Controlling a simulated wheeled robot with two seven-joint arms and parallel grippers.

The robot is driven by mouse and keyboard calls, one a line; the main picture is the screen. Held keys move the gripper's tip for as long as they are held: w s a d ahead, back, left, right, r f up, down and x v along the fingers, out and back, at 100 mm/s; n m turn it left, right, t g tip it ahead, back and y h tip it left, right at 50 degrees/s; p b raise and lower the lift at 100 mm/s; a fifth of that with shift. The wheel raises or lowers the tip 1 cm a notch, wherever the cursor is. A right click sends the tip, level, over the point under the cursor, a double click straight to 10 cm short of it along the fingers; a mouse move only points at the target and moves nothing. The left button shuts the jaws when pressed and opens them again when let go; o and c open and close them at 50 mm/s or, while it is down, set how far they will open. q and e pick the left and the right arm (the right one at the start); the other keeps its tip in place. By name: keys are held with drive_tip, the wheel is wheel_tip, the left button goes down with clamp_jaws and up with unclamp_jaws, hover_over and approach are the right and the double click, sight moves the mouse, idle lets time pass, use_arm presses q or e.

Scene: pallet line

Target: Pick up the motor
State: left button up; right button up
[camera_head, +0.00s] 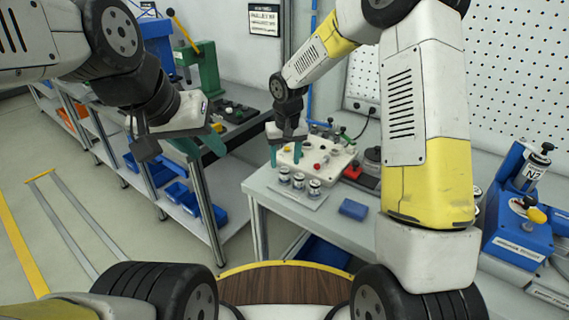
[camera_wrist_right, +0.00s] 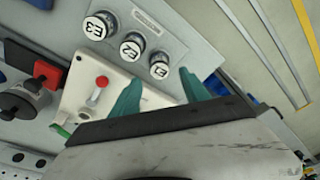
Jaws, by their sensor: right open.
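Three small cylinders with white tops marked E3 (camera_wrist_right: 97,27), E2 (camera_wrist_right: 131,47) and E1 (camera_wrist_right: 160,66) stand upright in a row on a light grey plate (camera_wrist_right: 186,42). The same row shows on the bench in the head view (camera_head: 299,181). I cannot tell which part is the motor. My right gripper (camera_head: 285,157) is open and empty, with teal fingers pointing down just behind the row. In the right wrist view its fingers (camera_wrist_right: 160,80) are near E1, apart from it. My left gripper (camera_head: 182,146) hangs at the left, away from this bench; its jaw gap is unclear.
A white fixture (camera_head: 318,160) with a red button stands behind the plate, beside a red block (camera_head: 353,170). A blue block (camera_head: 353,209) lies at the bench front. A blue stand (camera_head: 518,240) holds an N2 cylinder (camera_head: 537,166) at the right. Blue bins (camera_head: 176,192) sit on a lower shelf.

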sight(285, 169)
wheel_tip(285, 169, down, 5)
drive_tip(key=shift+w+a+r, duration=0.1)
drive_tip(key=shift+r, duration=0.05)
clamp_jaws()
